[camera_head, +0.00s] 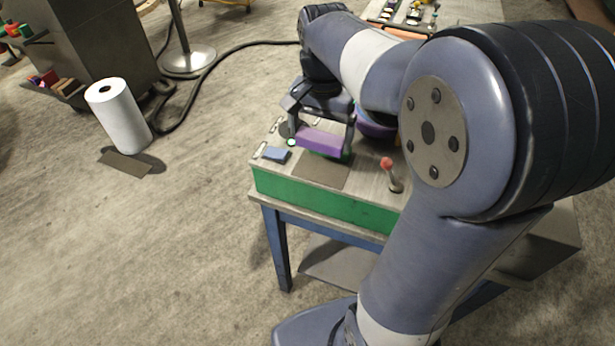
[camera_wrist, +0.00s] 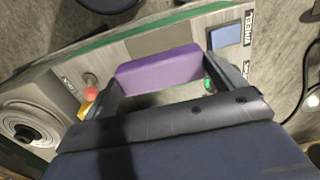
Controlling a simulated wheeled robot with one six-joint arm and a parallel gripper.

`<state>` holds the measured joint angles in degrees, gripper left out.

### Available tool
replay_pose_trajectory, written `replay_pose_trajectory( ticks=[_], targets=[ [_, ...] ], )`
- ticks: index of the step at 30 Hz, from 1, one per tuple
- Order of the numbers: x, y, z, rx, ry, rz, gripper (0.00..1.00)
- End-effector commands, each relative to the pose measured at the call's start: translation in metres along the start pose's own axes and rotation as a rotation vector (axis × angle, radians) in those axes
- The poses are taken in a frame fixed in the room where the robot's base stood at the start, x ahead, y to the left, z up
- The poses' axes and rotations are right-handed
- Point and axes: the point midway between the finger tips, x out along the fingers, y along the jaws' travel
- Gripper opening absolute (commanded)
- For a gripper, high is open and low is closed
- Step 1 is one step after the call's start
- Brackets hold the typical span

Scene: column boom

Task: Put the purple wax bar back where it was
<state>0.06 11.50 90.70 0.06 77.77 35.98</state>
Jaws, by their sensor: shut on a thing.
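The purple wax bar (camera_head: 320,140) is between the two fingers of my gripper (camera_head: 322,133), over the green-sided bench top. In the wrist view the purple wax bar (camera_wrist: 160,67) spans the jaws of my gripper (camera_wrist: 163,82), with a finger at each end. My gripper is shut on it. Whether the bar touches what is under it, I cannot tell. A bare dark grey patch (camera_head: 320,172) on the bench top lies just in front of the bar; it also shows in the wrist view (camera_wrist: 165,40).
A blue block (camera_head: 275,154) lies left of the bar, beside a small label. A red-knobbed lever (camera_head: 387,163) stands to the right. The wrist view shows a round dark-centred device (camera_wrist: 28,125) at the left. A white roll (camera_head: 118,115) stands on the floor.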

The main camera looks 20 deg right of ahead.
Motion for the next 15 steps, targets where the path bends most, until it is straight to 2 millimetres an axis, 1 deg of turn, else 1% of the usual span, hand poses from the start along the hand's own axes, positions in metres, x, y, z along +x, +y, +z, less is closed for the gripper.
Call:
replay_pose_trajectory(
  ticks=[1,3,6,11,15],
  targets=[
    [0.011,0.001,0.001,0.000,-0.005,0.004,0.68],
    [0.025,0.001,0.001,0.000,-0.006,0.004,0.68],
    [0.040,0.001,0.001,0.000,-0.004,0.003,0.68],
    [0.055,0.000,0.001,-0.001,-0.003,0.002,0.68],
    [0.075,0.000,0.001,-0.001,-0.004,0.003,0.68]
  ],
)
